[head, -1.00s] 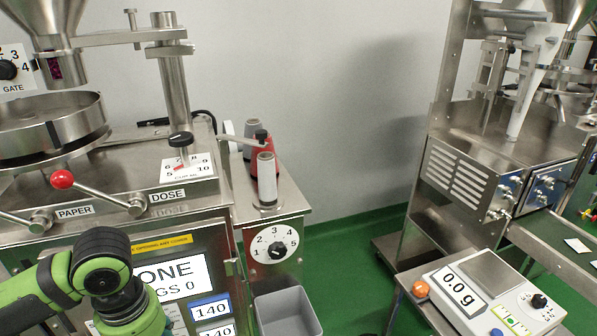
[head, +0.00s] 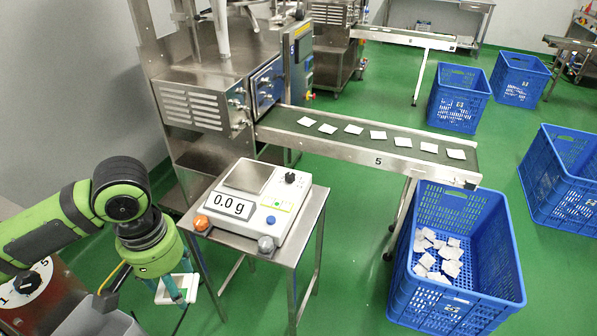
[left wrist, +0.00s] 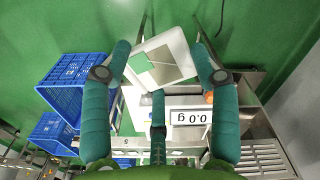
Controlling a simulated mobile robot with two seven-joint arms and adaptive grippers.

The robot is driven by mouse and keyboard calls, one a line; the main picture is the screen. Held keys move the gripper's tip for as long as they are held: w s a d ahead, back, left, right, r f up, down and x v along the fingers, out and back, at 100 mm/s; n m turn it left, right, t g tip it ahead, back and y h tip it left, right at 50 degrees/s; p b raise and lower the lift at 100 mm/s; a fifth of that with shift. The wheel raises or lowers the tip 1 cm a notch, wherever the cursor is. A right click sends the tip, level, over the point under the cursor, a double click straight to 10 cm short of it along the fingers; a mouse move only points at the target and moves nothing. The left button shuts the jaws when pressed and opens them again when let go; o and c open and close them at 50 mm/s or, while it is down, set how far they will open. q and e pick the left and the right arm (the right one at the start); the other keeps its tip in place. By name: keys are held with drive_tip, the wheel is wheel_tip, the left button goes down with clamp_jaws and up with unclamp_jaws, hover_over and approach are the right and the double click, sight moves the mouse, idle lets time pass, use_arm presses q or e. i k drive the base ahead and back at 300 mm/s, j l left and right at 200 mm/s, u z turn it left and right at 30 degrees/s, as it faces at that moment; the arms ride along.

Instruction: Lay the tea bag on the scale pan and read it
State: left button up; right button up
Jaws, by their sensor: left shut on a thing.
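My left gripper (head: 172,290) is shut on a white tea bag (head: 190,284), low at the left, to the left of the small steel table. In the left wrist view the tea bag (left wrist: 178,50) sits between the fingertips of the left gripper (left wrist: 162,62), with a pale green and a grey-beige patch on its face. The scale (head: 262,215) stands on the table with its steel pan (head: 248,177) empty. Its display (head: 229,205) reads 0.0 g, and it shows upside down in the left wrist view (left wrist: 188,117). My right gripper is not in view.
A conveyor (head: 370,145) marked 5 carries several tea bags behind the scale. A blue crate (head: 505,265) with several tea bags stands right of the table (head: 309,215). Green floor lies between table and crate.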

sight(248, 181)
drive_tip(key=i+j+z, duration=0.65)
drive_tip(key=j+z, duration=0.25)
drive_tip(key=i+j, duration=0.1)
drive_tip(key=j, duration=0.2)
drive_tip(key=i+j, duration=0.15)
drive_tip(key=j, duration=0.1)
